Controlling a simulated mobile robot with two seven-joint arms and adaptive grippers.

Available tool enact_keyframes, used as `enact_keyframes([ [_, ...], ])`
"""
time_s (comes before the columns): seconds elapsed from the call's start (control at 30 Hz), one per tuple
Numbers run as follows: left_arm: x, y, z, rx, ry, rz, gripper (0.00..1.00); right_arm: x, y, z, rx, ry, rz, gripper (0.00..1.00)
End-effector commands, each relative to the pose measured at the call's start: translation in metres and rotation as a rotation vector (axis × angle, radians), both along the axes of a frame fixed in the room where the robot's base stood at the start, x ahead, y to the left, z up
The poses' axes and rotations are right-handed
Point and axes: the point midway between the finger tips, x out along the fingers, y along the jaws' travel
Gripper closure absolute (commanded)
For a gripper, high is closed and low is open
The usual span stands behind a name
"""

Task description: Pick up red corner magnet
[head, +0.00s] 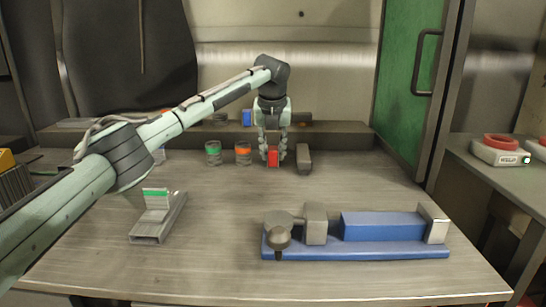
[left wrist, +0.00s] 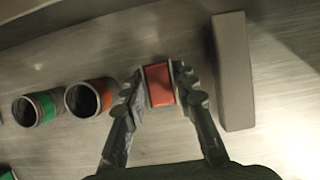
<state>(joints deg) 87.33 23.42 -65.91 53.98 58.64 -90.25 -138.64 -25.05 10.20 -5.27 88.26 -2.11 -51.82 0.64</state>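The red corner magnet (head: 273,157) is a small red block at the back middle of the workbench. It also shows in the left wrist view (left wrist: 160,85), between the fingers. My left gripper (head: 273,160) reaches down over it from above. In the left wrist view its fingertips (left wrist: 160,90) lie close against both sides of the red block, with no clear gap. The block appears to be at bench height; its underside is hidden. My right gripper is not in view.
A grey bar (head: 303,158) lies just right of the gripper. Orange-banded (head: 243,153) and green-banded (head: 213,153) cups stand to its left. A blue vise-like fixture (head: 380,228) and a metal channel (head: 158,219) are in front. The middle of the bench (head: 225,200) is clear.

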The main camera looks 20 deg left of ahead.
Motion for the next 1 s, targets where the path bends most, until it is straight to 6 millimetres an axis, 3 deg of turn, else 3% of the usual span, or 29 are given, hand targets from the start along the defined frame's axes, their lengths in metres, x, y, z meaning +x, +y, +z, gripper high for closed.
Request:
enact_keyframes([
  [0.03, 0.0, 0.0, 0.0, 0.0, 0.0, 0.0, 0.88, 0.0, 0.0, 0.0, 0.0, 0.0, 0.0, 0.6],
  [0.13, 0.0, 0.0, 0.0, 0.0, 0.0, 0.0, 1.0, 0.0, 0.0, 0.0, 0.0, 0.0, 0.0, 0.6],
  [0.53, 0.001, 0.0, 0.006, -0.001, -0.004, -0.001, 1.0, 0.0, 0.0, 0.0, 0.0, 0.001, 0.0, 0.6],
  [1.0, 0.001, -0.001, 0.089, -0.002, -0.005, 0.0, 1.0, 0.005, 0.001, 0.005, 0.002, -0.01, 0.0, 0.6],
])
